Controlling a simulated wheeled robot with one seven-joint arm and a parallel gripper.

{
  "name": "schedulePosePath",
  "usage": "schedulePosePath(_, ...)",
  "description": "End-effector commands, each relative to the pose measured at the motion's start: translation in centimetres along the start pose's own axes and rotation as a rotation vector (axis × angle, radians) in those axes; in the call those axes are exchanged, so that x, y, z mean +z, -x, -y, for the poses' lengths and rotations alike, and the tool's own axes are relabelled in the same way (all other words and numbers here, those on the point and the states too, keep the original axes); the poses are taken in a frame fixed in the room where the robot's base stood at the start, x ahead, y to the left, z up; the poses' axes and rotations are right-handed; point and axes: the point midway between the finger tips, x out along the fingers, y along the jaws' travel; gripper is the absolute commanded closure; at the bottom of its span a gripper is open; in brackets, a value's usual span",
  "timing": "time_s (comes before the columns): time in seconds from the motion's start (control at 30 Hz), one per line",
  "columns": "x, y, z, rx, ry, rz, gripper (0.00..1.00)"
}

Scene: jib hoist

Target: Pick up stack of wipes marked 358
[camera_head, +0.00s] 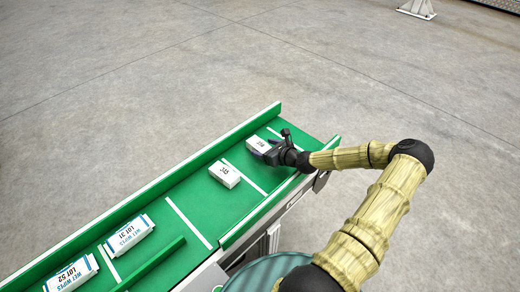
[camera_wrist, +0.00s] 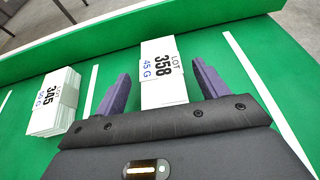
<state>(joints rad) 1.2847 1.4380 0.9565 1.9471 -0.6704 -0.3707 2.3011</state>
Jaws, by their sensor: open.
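The stack of wipes marked 358 (camera_wrist: 161,62) is a white block with "LOT 358 45 G" on its band. It lies on the green conveyor, and in the head view it sits near the far right end of the belt (camera_head: 258,144). My gripper (camera_wrist: 160,70) is open, with one purple finger on each side of the stack. Gaps show between the fingers and the stack. In the head view my gripper (camera_head: 271,154) is at the stack's right side and partly hides it. The stack's near end is hidden by my gripper's body.
A similar white stack marked 345 (camera_wrist: 54,103) lies to the left; it also shows in the head view (camera_head: 225,174). Wet wipes packs marked LOT 31 (camera_head: 129,236) and LOT 52 (camera_head: 72,275) lie farther down. The green belt (camera_head: 187,203) has white lines and raised side rails.

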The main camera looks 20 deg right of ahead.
Motion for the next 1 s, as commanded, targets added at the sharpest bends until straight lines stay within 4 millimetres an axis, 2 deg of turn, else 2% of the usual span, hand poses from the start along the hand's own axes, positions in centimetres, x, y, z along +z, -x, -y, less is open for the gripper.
schedulePosePath(0.1, 0.0, -1.9, 0.1, 0.0, 0.005, 0.0, 0.27)
schedulePosePath(0.23, 0.0, -3.1, 0.1, -0.002, 0.002, 0.001, 0.27)
schedulePosePath(0.77, 0.1, -3.2, 0.1, -0.001, 0.0, 0.0, 0.27)
schedulePosePath(0.8, 0.1, -3.2, 0.1, -0.002, 0.0, 0.0, 0.29)
schedulePosePath(0.87, 0.1, -3.2, 0.2, -0.003, 0.0, 0.0, 0.41)
schedulePosePath(1.0, 0.1, -3.1, 0.3, -0.005, -0.002, 0.0, 0.69)
